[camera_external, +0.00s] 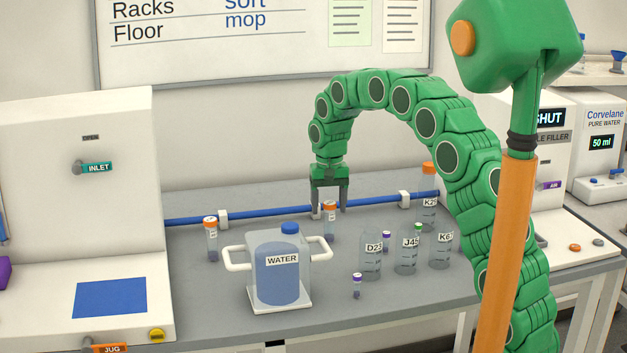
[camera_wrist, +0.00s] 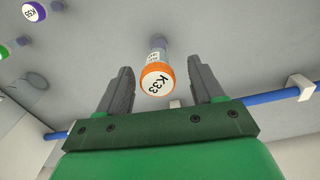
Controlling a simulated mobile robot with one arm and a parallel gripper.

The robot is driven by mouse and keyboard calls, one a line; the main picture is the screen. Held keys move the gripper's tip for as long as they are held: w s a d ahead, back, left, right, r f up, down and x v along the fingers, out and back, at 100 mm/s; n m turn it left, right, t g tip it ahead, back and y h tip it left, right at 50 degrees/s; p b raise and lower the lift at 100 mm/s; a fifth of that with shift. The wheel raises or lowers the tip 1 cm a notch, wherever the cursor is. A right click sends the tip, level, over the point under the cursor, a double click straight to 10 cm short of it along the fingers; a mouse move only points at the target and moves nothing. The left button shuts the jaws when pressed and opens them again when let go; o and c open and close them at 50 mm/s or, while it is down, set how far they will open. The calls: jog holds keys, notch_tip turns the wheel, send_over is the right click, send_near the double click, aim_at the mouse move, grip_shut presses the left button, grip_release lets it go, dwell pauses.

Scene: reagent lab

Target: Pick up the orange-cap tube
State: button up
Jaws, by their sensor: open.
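An orange-cap tube (camera_external: 330,222) stands upright on the grey bench, below and between the fingers of my gripper (camera_external: 330,208). In the wrist view its orange cap (camera_wrist: 156,78) reads K33 and sits between the two grey fingers of my gripper (camera_wrist: 160,67), with a gap on each side. My gripper is open and points down. A second orange-cap tube (camera_external: 212,242) stands farther left on the bench. A bottle with an orange cap (camera_external: 429,168) stands at the back right, partly behind my arm.
A water jug (camera_external: 278,270) stands in front of the gripper. Several clear bottles, including one labelled D23 (camera_external: 371,255), and small purple-capped tubes (camera_external: 357,286) stand to the right. A blue pipe (camera_external: 270,213) on white brackets runs behind. The wrist view shows a purple cap (camera_wrist: 33,12).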

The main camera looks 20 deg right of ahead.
aim_at(327, 194)
notch_tip(327, 194, down, 5)
jog(key=shift+d+r, duration=0.1)
jog(key=shift+d, duration=0.05)
jog(key=shift+c, duration=0.3)
jog(key=c, duration=1.1)
